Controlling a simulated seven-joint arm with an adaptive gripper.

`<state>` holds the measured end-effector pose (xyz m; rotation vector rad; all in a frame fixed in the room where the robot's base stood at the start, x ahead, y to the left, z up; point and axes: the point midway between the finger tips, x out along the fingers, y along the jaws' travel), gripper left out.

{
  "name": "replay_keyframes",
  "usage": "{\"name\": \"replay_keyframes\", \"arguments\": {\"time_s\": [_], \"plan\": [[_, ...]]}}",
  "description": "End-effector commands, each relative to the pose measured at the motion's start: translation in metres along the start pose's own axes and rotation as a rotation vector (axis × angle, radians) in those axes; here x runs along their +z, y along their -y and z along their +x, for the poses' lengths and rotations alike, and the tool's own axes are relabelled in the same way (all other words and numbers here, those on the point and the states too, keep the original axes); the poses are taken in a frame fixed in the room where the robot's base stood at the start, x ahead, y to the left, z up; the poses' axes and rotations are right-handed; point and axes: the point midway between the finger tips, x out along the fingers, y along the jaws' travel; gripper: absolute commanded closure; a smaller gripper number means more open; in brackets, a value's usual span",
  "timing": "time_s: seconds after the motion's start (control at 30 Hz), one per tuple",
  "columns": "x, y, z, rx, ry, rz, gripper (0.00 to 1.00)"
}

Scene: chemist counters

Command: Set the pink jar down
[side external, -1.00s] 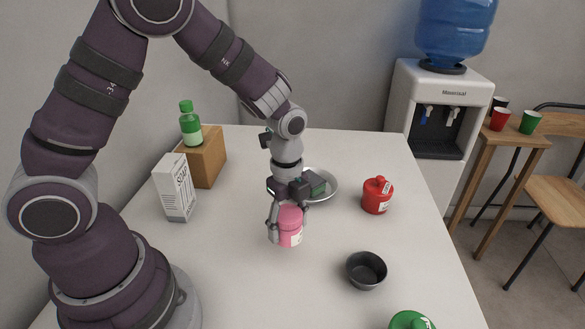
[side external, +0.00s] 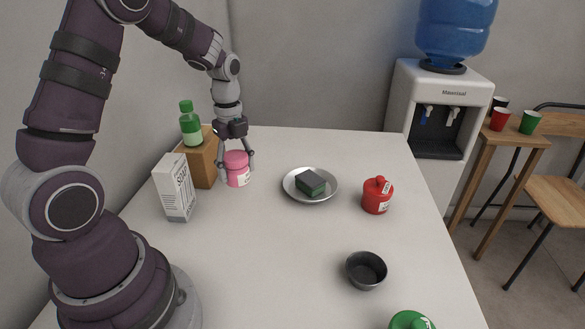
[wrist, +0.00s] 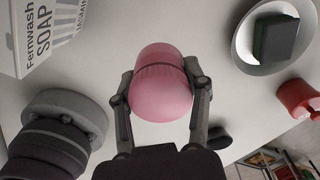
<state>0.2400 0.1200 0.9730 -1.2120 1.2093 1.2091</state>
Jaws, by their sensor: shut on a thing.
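The pink jar (side external: 238,174) is upright at the back left of the white table, just right of the brown box. My gripper (side external: 236,172) is shut on it, one finger on each side, pointing down. In the wrist view the pink lid (wrist: 161,82) fills the space between the two fingers (wrist: 160,98). I cannot tell for sure whether the jar's base touches the table or hangs slightly above it.
A brown box (side external: 203,162) with a green bottle (side external: 190,127) on it and a white soap carton (side external: 175,188) stand close on the left. A metal plate with a green sponge (side external: 311,183), a red jar (side external: 377,195) and a dark bowl (side external: 366,270) lie to the right. The table's middle is clear.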

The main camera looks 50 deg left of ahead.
Motion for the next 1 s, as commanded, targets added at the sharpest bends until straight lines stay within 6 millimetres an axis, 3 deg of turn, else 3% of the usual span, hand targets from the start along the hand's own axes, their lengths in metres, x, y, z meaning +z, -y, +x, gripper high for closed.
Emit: {"name": "replay_keyframes", "arguments": {"time_s": [0.4,0.77,0.8,1.0], "plan": [[0.007,0.0,0.074,0.005,-0.001,0.002,0.88],[0.007,0.001,0.08,0.001,0.001,0.002,0.88],[0.007,0.001,0.081,0.001,0.001,0.002,0.51],[0.007,0.001,0.08,0.0,0.002,0.002,0.26]]}}
